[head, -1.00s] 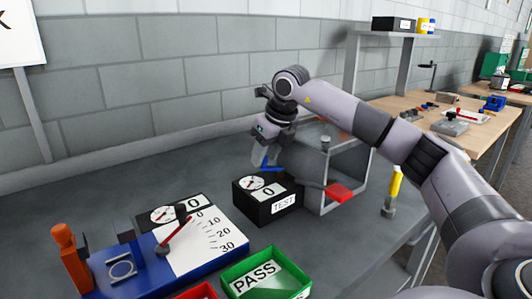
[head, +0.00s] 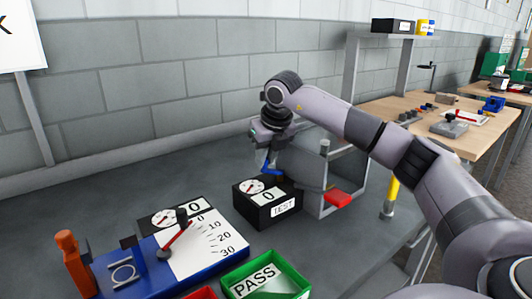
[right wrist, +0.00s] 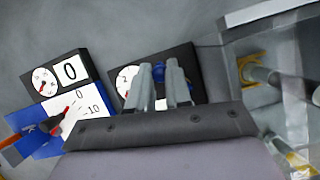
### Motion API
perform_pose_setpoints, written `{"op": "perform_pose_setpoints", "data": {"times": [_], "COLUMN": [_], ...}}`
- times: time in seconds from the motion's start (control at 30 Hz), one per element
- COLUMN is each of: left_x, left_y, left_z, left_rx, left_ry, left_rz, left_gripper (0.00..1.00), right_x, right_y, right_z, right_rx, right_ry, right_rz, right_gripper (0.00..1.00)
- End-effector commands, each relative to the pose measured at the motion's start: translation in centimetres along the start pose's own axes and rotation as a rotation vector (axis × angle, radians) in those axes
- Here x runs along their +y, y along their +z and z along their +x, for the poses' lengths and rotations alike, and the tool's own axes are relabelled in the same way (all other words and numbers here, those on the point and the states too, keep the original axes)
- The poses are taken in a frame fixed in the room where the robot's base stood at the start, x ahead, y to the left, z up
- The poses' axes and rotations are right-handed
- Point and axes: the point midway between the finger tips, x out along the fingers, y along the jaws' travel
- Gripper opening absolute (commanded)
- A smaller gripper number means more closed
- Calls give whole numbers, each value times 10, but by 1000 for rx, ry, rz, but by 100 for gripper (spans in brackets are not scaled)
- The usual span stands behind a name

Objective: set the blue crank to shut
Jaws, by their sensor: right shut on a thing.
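The blue crank (head: 272,171) shows as a short blue bar at the back of the black TEST box (head: 266,214), near the grey open frame. My right gripper (head: 266,162) is above and behind that box, shut on the blue crank. In the right wrist view the two fingers (right wrist: 162,76) come together over blue parts of the crank (right wrist: 184,92), in front of the box with its dial. The fingers hide part of the crank. I cannot tell from here which end of its travel it is at. My left gripper is not in view.
A grey open frame (head: 325,147) with a red block (head: 338,198) stands close on the right. The blue gauge base (head: 205,274) with a red pointer (head: 177,238) is at the front left. A green PASS tray (head: 301,279) lies in front. A yellow-topped post (head: 393,187) stands right.

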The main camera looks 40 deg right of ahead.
Motion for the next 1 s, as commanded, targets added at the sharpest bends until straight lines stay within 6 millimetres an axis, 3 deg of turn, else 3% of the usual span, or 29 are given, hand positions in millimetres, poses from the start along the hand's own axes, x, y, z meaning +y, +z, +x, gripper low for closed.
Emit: {"op": "perform_pose_setpoints", "data": {"times": [0.53,1.0], "left_x": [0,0], "left_y": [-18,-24], "left_z": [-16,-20], "left_rx": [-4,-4], "left_ry": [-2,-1], "left_rz": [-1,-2], "left_gripper": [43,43], "right_x": [-13,-19], "right_y": [12,13], "right_z": [1,3], "right_rx": [-4,-6], "right_ry": [-175,-240], "right_rz": [430,587], "right_gripper": [0,0]}}
